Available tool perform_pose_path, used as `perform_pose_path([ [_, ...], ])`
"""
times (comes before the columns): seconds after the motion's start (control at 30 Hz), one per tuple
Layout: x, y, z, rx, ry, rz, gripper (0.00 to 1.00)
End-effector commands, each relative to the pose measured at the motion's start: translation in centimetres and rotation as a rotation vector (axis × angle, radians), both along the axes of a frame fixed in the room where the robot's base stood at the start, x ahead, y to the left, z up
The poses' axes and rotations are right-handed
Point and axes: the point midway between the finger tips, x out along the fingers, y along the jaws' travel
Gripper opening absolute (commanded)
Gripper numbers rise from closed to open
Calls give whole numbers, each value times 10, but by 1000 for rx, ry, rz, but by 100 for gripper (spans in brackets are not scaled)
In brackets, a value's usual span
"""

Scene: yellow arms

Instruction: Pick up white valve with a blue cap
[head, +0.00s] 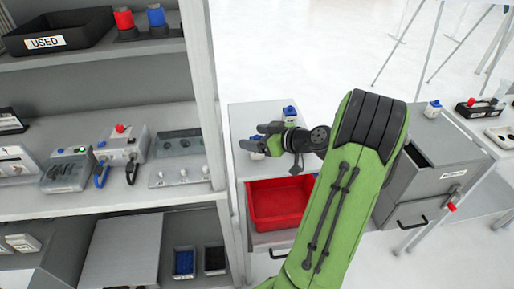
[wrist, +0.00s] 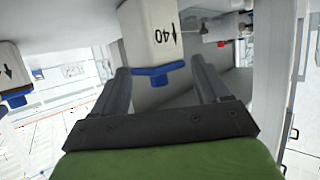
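A white valve with a blue cap (wrist: 158,73), marked 40, is centred between the finger tips in the wrist view, where it appears upside down. My gripper (wrist: 160,68) is open, with one finger to each side of the cap; I cannot tell whether either touches. In the head view my gripper (head: 254,136) is low over the grey cabinet top, beside a white valve with blue (head: 257,153) partly hidden by a finger. Another blue-capped valve (head: 289,112) stands behind the gripper. A second one shows at the left of the wrist view (wrist: 13,75).
A red bin (head: 282,203) sits on the shelf below the cabinet top. A grey shelving unit (head: 207,90) stands close on the left. A further blue-capped valve (head: 433,108) stands on the grey cabinet at the right. My green arm hides part of the space between.

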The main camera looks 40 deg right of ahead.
Motion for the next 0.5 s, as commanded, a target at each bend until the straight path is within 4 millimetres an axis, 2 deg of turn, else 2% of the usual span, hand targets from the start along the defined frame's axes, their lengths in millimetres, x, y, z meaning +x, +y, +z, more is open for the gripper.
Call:
perform_pose_path([
  [0.03, 0, 0, 0, 0, 0, 0, 67],
  [0.3, 0, 0, 0, 0, 0, 0, 27],
  [0.5, 0, 0, 1, 0, 0, 0, 27],
])
